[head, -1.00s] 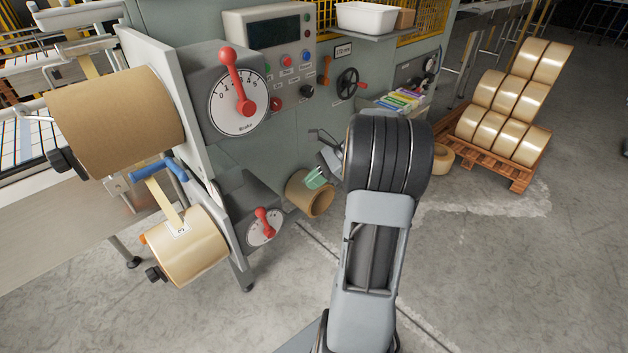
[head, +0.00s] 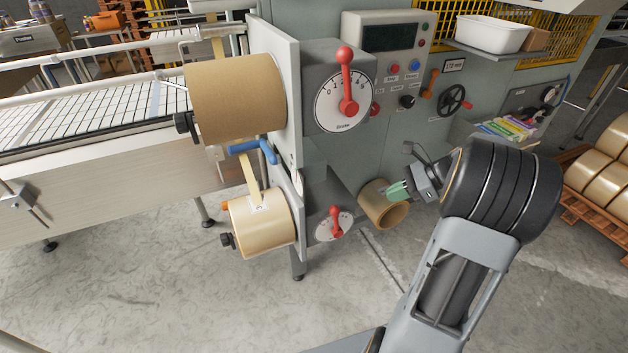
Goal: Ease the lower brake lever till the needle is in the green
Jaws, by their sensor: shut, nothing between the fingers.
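The lower brake lever (head: 336,219) is red with a ball end and points roughly upward on its small white dial (head: 325,232). It sits on the grey lower brake box, beside the lower tape roll (head: 262,224). My gripper (head: 396,190) has pale green fingertips and is shut and empty. It is to the right of the lever in the picture, clear of it, and overlaps a cardboard core in view. The upper brake lever (head: 346,82), also red, stands upright on a larger numbered dial (head: 328,104).
A brown upper roll (head: 235,98) and a blue bar (head: 252,148) are above the lower roll. The cardboard core (head: 386,208) is low on the machine front. A control panel (head: 390,38) and handwheel (head: 452,99) are farther right. The floor in front is open.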

